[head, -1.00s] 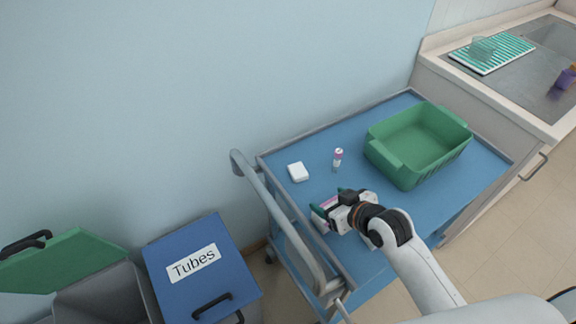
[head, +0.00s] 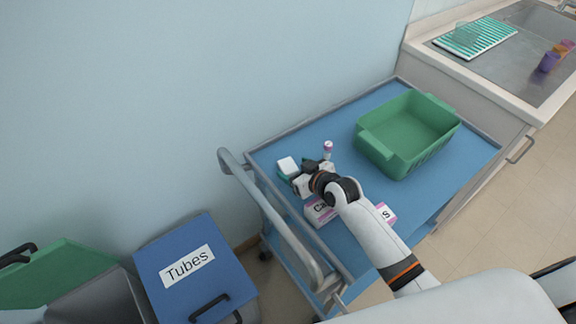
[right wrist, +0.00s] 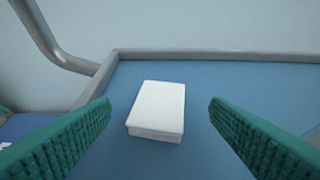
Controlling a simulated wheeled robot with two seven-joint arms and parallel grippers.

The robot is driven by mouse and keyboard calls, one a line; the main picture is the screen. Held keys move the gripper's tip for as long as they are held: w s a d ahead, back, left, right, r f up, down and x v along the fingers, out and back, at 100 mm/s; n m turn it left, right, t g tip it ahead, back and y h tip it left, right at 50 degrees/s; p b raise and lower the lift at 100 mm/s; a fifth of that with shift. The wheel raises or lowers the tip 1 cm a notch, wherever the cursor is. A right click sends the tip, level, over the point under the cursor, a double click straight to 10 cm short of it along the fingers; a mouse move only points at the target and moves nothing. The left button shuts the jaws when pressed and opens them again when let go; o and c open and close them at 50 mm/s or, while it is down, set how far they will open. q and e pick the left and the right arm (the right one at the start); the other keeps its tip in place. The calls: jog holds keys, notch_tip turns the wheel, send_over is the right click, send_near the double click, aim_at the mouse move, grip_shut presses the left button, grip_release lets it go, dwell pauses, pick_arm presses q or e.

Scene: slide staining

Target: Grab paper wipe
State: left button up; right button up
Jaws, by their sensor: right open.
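The paper wipe, a small white folded block (head: 287,164), lies on the blue cart top near its left end. In the right wrist view the white wipe (right wrist: 157,111) lies flat between and just beyond my two green fingers. My right gripper (head: 290,176) is open and empty, right in front of the wipe in the head view. In the right wrist view my right gripper (right wrist: 160,125) has one finger on each side, with blue surface showing between each finger and the wipe. My left gripper is not in view.
A small pink-and-white tube (head: 328,149) stands just right of the wipe. A green bin (head: 375,152) is on the cart's right part. A pink-and-white box (head: 320,211) lies under my right arm. The cart's grey rail (head: 268,205) edges the left side.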

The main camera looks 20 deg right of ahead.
aim_at(288, 167)
jog(key=shift+x, duration=1.35)
jog(key=c, duration=1.1)
jog(key=shift+c, duration=0.2)
